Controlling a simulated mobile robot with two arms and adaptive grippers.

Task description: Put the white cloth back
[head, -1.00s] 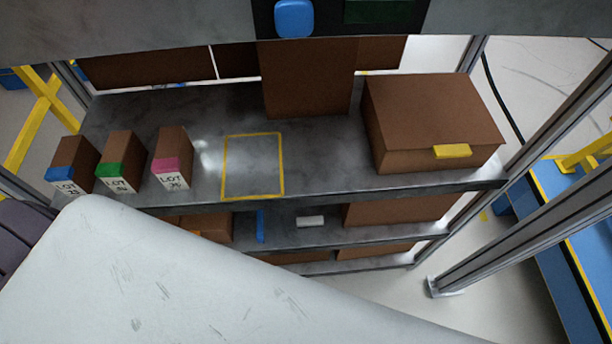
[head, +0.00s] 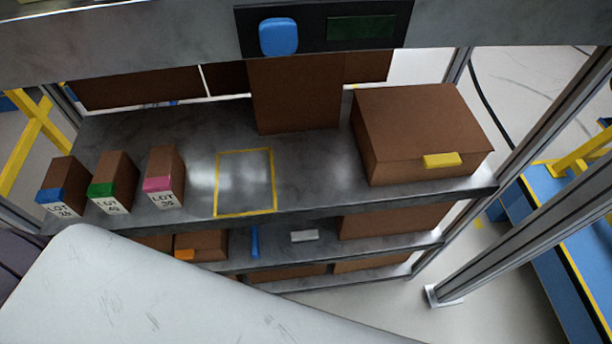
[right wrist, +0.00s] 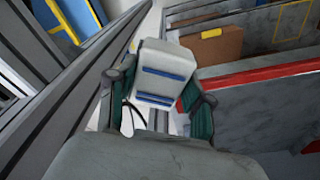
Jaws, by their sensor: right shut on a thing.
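The white cloth (right wrist: 166,57), folded into a block with blue stripes, shows in the right wrist view. My right gripper (right wrist: 157,88) is shut on it, with a dark green finger on each side. The cloth is held above the floor, close to a grey metal post. Neither gripper shows in the head view. A yellow outlined rectangle (head: 245,182) on the grey upper shelf (head: 310,185) is empty.
Boxes with blue (head: 62,187), green (head: 113,183) and pink (head: 164,175) labels stand left of the outline. A large brown box (head: 420,130) stands right. A small white item (head: 304,236) lies on the lower shelf. A metal post (head: 530,180) rises at right.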

